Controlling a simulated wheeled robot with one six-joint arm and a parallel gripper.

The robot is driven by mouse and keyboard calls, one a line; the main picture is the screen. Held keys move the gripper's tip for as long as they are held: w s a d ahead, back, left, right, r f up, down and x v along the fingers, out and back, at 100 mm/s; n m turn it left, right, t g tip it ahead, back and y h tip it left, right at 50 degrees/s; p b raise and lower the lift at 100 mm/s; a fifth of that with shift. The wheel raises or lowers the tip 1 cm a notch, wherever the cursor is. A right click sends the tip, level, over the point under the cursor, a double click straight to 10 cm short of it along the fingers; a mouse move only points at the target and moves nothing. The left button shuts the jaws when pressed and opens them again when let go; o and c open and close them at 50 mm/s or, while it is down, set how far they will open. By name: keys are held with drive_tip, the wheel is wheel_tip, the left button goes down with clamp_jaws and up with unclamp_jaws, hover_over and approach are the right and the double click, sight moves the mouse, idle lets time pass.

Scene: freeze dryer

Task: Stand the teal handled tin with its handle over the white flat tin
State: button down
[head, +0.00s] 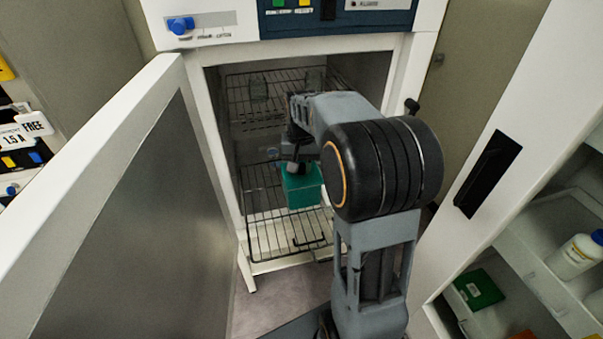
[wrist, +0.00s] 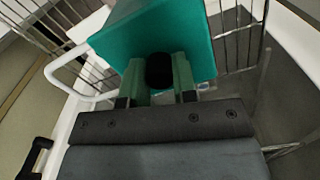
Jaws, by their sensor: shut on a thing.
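The teal tin (head: 302,187) hangs at the mouth of the freeze dryer chamber, above the lower wire rack. It also fills the top of the wrist view (wrist: 130,35), tilted there. My gripper (head: 297,165) is above the tin; in the wrist view its two fingers (wrist: 159,72) are shut on a black knob of the tin. A white rounded loop (wrist: 62,72) at the tin's left in the wrist view looks like its handle; where it joins is unclear. I cannot make out the white flat tin; my arm and the teal tin hide part of the rack.
The lower wire rack (head: 262,236) sticks out of the chamber. An upper wire rack (head: 250,118) is above it, with glassware (head: 258,88). The open door (head: 125,215) bounds the left. A shelf unit with a white bottle (head: 576,257) stands at right.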

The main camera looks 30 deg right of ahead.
sight(301, 175)
drive_tip(key=shift+w+d+f, duration=0.15)
drive_tip(key=shift+f, duration=1.55)
drive_tip(key=shift+f, duration=0.25)
drive_tip(key=c, duration=0.9)
unclamp_jaws()
drive_tip(key=shift+r, duration=0.1)
wheel_tip(301, 175, up, 12)
drive_tip(key=shift+f, duration=0.15)
drive_tip(key=s+a+f+n+t, duration=0.2)
drive_tip(key=s+a+f, duration=0.1)
drive_tip(key=s, duration=0.5)
drive_tip(key=s+a+f+n+t, duration=0.2)
drive_tip(key=s+a+f+n, duration=0.1)
drive_tip(key=s+a, duration=0.3)
drive_tip(key=shift+s+a+f, duration=0.15)
drive_tip(key=shift+s+a, duration=0.1)
drive_tip(key=shift+s, duration=0.8)
